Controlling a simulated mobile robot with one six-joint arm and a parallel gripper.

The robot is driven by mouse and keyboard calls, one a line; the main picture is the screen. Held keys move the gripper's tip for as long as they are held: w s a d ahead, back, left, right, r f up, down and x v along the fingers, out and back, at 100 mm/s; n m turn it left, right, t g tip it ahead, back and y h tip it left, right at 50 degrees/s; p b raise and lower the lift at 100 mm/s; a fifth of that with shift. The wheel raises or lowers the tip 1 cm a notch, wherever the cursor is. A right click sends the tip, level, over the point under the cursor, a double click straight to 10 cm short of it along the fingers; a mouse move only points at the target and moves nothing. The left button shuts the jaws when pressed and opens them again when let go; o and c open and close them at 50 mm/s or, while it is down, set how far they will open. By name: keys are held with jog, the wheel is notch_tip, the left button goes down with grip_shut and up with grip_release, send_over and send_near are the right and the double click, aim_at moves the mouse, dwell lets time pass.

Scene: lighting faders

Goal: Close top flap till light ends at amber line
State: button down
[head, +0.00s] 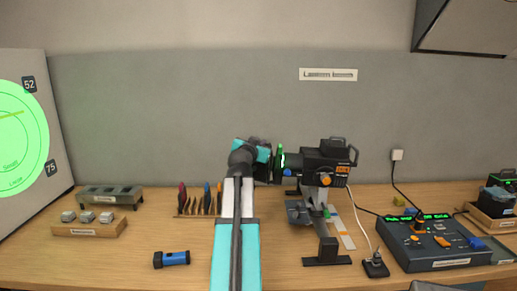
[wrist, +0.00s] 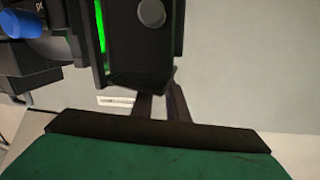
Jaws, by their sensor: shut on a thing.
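The black lantern (head: 325,163) stands on the bench, its front facing left, with green light at its opening. A green-tipped upright piece (head: 280,149) stands at its front. My gripper (head: 268,165) is at this front end. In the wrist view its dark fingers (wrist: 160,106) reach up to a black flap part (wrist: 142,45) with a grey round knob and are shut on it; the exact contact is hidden. Green light (wrist: 100,25) shows beside that part. On the left board, a green light disc (head: 20,140) extends both above and below the amber line (head: 10,114).
A blue control desk (head: 440,242) with cables stands right. A blue torch (head: 171,259), a block rack (head: 90,227) and a row of coloured tools (head: 200,200) lie left. Bare bench shows at front left. A dark box (head: 470,25) hangs upper right.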

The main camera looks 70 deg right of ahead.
jog(key=m, duration=0.1)
jog(key=m+b, duration=0.1)
jog(key=s+r+m+y+b, duration=0.1)
jog(key=m, duration=0.1)
jog(key=shift+s+d+t, duration=0.1)
jog(key=shift+d+t, duration=0.15)
jog(key=shift+t, duration=0.15)
jog(key=shift+s+d+r+m+t+y, duration=0.15)
jog(key=shift+s+m+t+y, duration=0.15)
jog(key=shift+m, duration=0.45)
jog(key=shift+s+r+m+t+y, duration=0.1)
jog(key=shift+s+m+y, duration=0.2)
jog(key=shift+m, duration=0.45)
jog(key=c, duration=1.7)
grip_release()
jog(key=shift+c, duration=0.2)
jog(key=shift+s+r, duration=0.1)
jog(key=p+v, duration=0.2)
jog(key=v, duration=0.6)
